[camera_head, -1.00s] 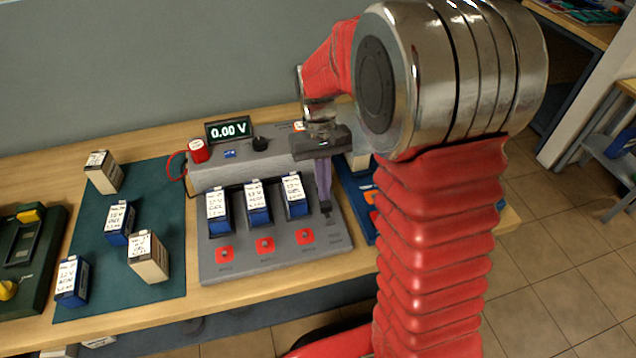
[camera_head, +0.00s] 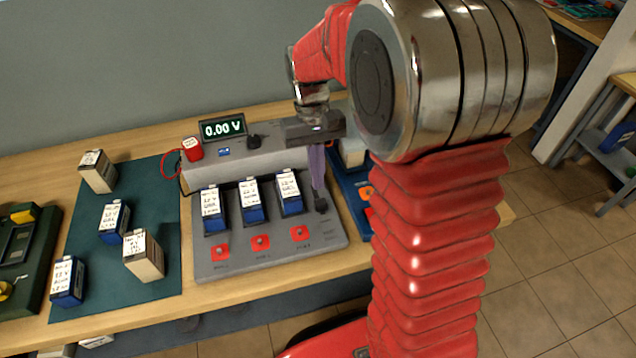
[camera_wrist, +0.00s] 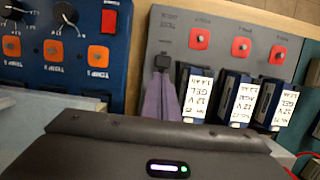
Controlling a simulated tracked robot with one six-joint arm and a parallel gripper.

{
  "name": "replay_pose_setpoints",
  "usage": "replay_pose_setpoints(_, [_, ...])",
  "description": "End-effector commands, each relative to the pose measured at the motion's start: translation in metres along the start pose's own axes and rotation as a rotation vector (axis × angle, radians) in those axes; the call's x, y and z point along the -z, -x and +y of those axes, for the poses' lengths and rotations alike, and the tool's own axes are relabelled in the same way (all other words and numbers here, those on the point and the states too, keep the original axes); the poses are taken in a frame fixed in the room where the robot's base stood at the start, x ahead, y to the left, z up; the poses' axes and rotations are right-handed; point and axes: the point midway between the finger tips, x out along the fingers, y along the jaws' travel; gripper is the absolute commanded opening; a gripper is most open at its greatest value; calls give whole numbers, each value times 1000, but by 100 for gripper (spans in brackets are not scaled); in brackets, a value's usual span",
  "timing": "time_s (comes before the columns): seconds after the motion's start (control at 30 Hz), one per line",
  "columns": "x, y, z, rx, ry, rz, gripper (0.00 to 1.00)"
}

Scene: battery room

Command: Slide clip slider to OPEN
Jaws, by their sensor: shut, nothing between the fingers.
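The clip slider (camera_head: 321,204) is a small dark knob at the right side of the grey test station (camera_head: 270,262). It also shows in the wrist view (camera_wrist: 162,62), just beyond my fingertips. The lettering beside it is too small to read. My gripper (camera_head: 318,186) has purple fingers, shut and empty, pointing down behind the knob. In the wrist view the fingers (camera_wrist: 160,82) end right next to the knob; I cannot tell whether they touch it. Three blue-and-white batteries (camera_head: 251,200) stand in the station's bays. The display (camera_head: 222,128) reads 0.00 V.
A blue panel with orange buttons and knobs (camera_wrist: 62,50) stands close beside the station on the slider's side. Several loose batteries stand on a green mat (camera_head: 95,255) at the left. A red terminal with a lead (camera_head: 192,148) is at the station's back left.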

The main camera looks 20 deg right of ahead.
Motion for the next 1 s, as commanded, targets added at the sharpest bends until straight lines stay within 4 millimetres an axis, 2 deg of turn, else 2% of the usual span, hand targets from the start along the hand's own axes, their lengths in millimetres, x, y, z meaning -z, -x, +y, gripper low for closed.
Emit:
replay_pose_setpoints(0.2, [0, 39, 0, -1, 1, 9, 0])
replay_pose_setpoints(0.4, [-1, 61, 1, -1, 1, 10, 0])
replay_pose_setpoints(1.0, [-1, 66, 0, -1, 1, 12, 0])
